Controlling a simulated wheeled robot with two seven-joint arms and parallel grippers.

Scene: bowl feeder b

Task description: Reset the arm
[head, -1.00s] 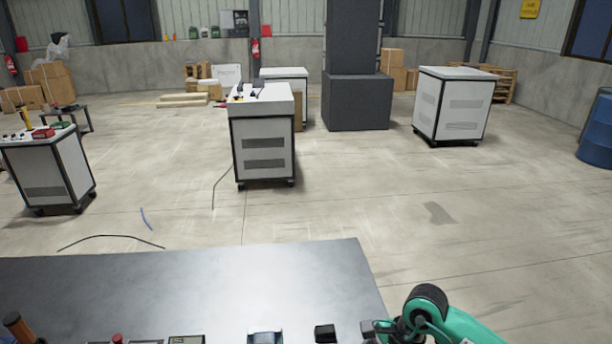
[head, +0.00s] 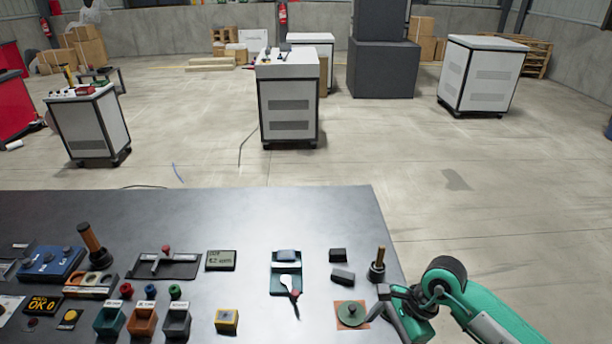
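My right arm (head: 488,318) is green with dark joints and comes in from the lower right corner. My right gripper (head: 392,312) is dark and hangs at the right edge of the black table (head: 330,205), close to an orange square with a round green disc (head: 352,313). I see nothing clearly held in it. Its fingertips are too small and overlapped to show open or shut. My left arm and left gripper are out of view.
A peg on a dark base (head: 377,265) stands just behind the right gripper. Black blocks (head: 338,255), a teal tray (head: 284,260), coloured cups (head: 143,318) and a blue control box (head: 52,262) cover the front. The table's far part is clear.

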